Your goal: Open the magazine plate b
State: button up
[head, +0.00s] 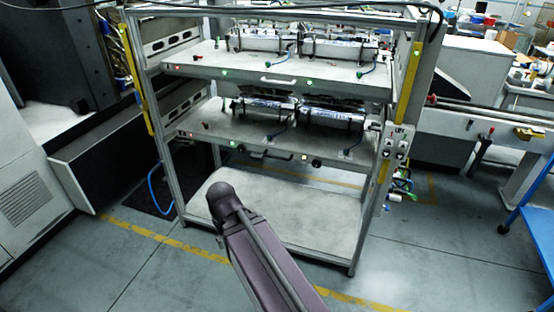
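The magazine (364,205) is a metal-framed rack in the middle of the head view, with shelf-like plates. The upper plate (225,72) has a pale handle (278,81) on its front edge. The middle plate (215,125) has a dark handle (271,155). Both carry dark and silver rolls or units, and both look level within the frame. No letter shows which one is plate b. A bare pale bottom plate (285,215) lies low in the rack, partly behind my arm. My gripper is not in view; only a purple-grey arm link shows.
A control box (396,146) with buttons is on the rack's right post. A large dark machine (62,55) stands left, a conveyor-like bench (480,120) right, and a blue cart (537,225) at the right edge. The floor before the rack is clear apart from my arm.

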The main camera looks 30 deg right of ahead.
aim_at(327, 144)
jog(key=z, duration=0.05)
jog(key=i, duration=1)
jog(key=u, duration=0.05)
